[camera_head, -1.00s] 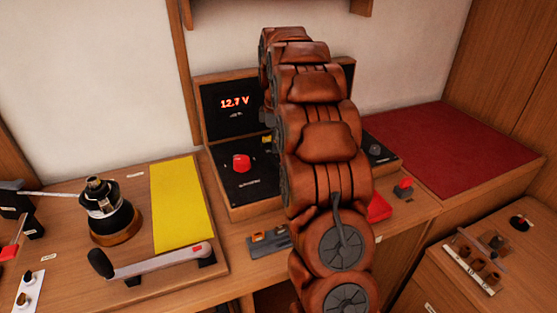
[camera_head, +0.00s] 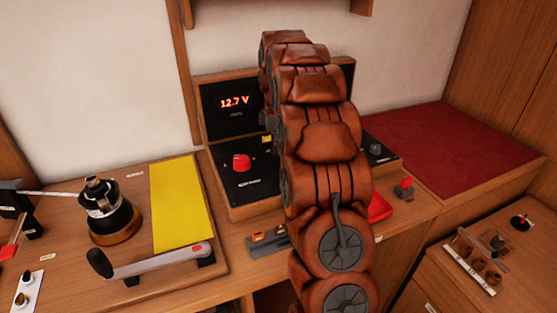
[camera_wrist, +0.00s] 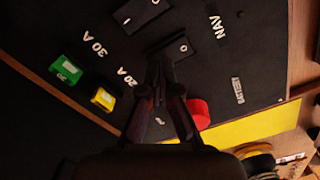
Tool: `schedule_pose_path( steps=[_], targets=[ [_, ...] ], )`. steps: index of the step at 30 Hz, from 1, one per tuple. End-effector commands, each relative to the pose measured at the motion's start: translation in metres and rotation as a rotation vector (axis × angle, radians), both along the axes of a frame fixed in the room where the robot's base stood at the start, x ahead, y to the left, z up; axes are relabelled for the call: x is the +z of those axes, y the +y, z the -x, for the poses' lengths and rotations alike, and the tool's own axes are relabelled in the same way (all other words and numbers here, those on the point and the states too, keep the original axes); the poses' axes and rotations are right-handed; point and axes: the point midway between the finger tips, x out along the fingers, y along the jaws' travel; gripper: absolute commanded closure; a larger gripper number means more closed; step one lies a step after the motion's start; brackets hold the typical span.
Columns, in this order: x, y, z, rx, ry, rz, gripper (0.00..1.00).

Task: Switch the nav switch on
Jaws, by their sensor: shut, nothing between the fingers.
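The nav switch (camera_wrist: 182,50) is a black rocker on a dark panel in the wrist view, beside the white NAV label (camera_wrist: 216,27). A small pale mark shows on its face; I cannot tell its on or off state. My gripper (camera_wrist: 158,70) is shut and empty, its fingertips at the near end of this switch. I cannot tell whether they touch it. In the head view the dark panel (camera_head: 225,175) stands in a wooden frame, and my arm hides its right part, including the nav switch.
A second rocker (camera_wrist: 140,14) sits close by. Green (camera_wrist: 66,69) and yellow (camera_wrist: 103,99) fuses and a red knob (camera_wrist: 199,113) are also near my fingers. In the head view, a display (camera_head: 234,103) reads 12.7 V, and a winch (camera_head: 107,212) stands left.

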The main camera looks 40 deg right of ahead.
Motion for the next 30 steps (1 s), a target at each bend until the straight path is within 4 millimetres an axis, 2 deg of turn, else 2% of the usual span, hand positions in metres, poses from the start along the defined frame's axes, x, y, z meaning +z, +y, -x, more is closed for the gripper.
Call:
schedule_pose_path(
  steps=[30],
  targets=[
    [-0.012, 0.0, 0.0, 0.0, -0.001, 0.001, 1.0]
  ],
)
